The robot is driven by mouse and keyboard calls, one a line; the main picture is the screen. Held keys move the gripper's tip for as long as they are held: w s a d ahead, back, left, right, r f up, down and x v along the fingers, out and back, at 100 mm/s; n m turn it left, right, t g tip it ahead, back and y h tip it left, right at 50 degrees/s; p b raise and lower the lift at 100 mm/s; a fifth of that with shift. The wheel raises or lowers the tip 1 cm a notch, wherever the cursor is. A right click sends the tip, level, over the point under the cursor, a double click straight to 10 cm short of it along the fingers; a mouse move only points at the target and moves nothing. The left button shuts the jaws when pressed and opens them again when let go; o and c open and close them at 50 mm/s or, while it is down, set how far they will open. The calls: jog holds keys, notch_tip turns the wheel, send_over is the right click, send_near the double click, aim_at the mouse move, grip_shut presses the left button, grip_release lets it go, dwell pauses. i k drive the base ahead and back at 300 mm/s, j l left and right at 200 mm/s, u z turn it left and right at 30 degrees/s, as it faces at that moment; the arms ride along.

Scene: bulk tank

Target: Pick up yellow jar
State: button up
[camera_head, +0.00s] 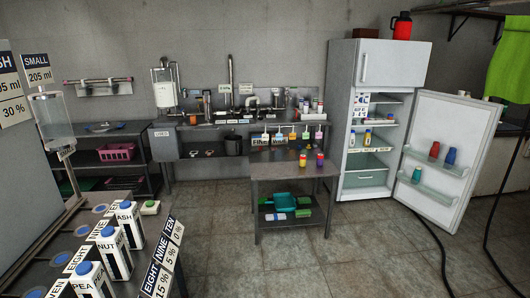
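A small yellow jar (303,162) with a darker lid stands upright near the right end of the small metal table (270,172). My gripper is not in view.
The fridge door (445,150) stands open to the right, with red, blue and teal containers on its shelves. A counter with white cartons (114,252) fills the lower left. A dark cable (425,220) crosses the floor at right. The tiled floor (290,265) in front of the table is clear.

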aim_at(303, 157)
jog(key=i+z, duration=0.35)
jog(key=i, duration=0.6)
jog(key=i+j+z, duration=0.15)
jog(key=i+z, duration=0.15)
jog(key=i, duration=0.65)
jog(key=i+l+u, duration=0.15)
jog(key=i+u, duration=0.15)
jog(key=i, duration=0.25)
jog(key=i+l+u, duration=0.25)
jog(key=i, duration=0.3)
jog(key=i+l+u, duration=0.3)
jog(key=i, duration=0.25)
jog(key=i+l+u, duration=0.8)
jog(key=l, duration=0.2)
jog(key=l+u, duration=0.25)
jog(key=i+l, duration=0.05)
jog(key=l, duration=0.05)
